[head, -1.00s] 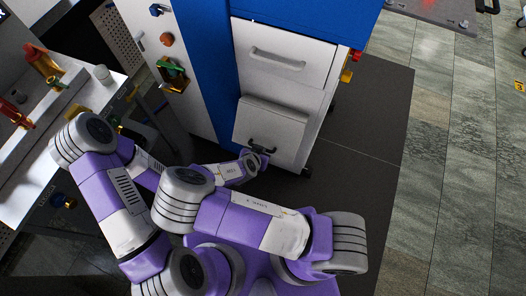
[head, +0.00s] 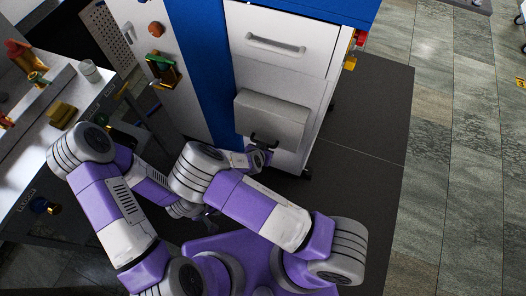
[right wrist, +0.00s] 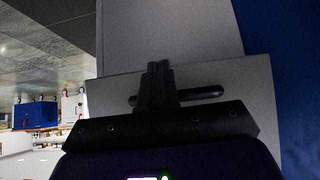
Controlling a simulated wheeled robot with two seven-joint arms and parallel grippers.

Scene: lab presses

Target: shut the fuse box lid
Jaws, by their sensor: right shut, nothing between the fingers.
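The fuse box (head: 272,112) is a pale grey box on the lower front of the white cabinet. Its front cover, which I take for the lid (right wrist: 235,78), fills the middle of the right wrist view and has a dark slot-like pull (right wrist: 205,93). I cannot tell if the lid sits fully flush. My right gripper (head: 262,143) is at the lower part of the box front. In the right wrist view its fingers (right wrist: 160,72) are together, empty, in front of the pull; contact is unclear. My left gripper (head: 210,215) is low, mostly hidden by my arms.
A drawer with a handle (head: 276,44) is above the box. A blue panel (head: 202,70) and a white panel with knobs (head: 156,29) stand to the left. A workbench (head: 88,88) with small fixtures is at far left. Open floor lies right of the cabinet.

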